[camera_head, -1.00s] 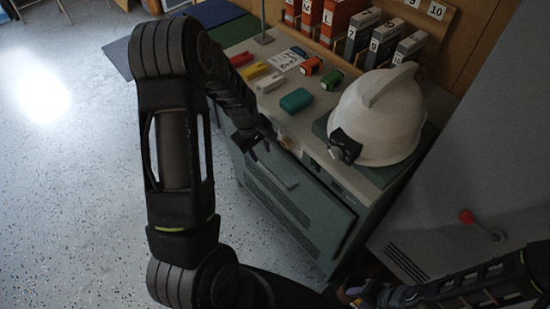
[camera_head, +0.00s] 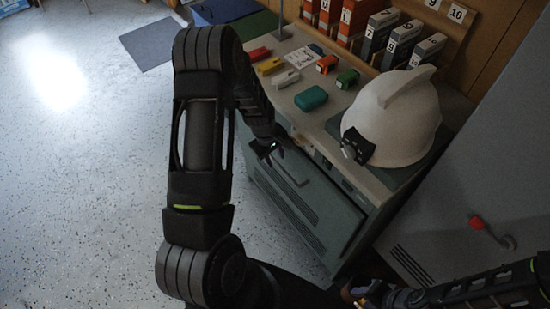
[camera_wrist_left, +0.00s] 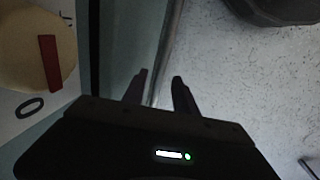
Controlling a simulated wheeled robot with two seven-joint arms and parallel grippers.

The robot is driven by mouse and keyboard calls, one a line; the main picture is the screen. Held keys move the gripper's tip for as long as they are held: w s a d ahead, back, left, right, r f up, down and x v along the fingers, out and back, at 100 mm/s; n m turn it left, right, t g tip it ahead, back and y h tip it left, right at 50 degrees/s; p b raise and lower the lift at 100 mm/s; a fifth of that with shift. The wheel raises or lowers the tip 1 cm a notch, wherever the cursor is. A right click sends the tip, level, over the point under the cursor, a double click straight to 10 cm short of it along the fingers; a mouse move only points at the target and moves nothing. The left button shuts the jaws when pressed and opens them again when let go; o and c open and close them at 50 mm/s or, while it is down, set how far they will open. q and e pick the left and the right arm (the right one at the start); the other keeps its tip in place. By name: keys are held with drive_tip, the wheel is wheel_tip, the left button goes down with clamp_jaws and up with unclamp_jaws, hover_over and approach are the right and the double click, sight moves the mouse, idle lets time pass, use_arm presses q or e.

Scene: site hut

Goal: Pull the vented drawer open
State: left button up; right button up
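The vented drawer (camera_head: 305,208) is the dark grey-green front of the low cabinet, with slotted vents. Its thin bar handle (camera_head: 293,173) runs along the upper front; in the left wrist view the bar (camera_wrist_left: 156,80) passes between the fingers. My left gripper (camera_head: 272,155) is at the left part of the handle; its fingers (camera_wrist_left: 158,85) stand apart on either side of the bar, and I see no clear contact. I cannot tell whether the drawer stands out from the cabinet. My right gripper (camera_head: 355,291) is low at bottom centre-right, dark and unclear.
The cabinet top holds a white helmet (camera_head: 398,112) with a lamp, a teal box (camera_head: 311,98), small coloured blocks and several binders. A grey panel with a red-tipped handle (camera_head: 477,222) stands at right. Speckled floor (camera_head: 90,190) is free at left.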

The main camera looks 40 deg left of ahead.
use_arm(q)
drive_tip(key=shift+w+f, duration=0.15)
drive_tip(key=shift+f, duration=0.55)
clamp_jaws()
idle(1.0)
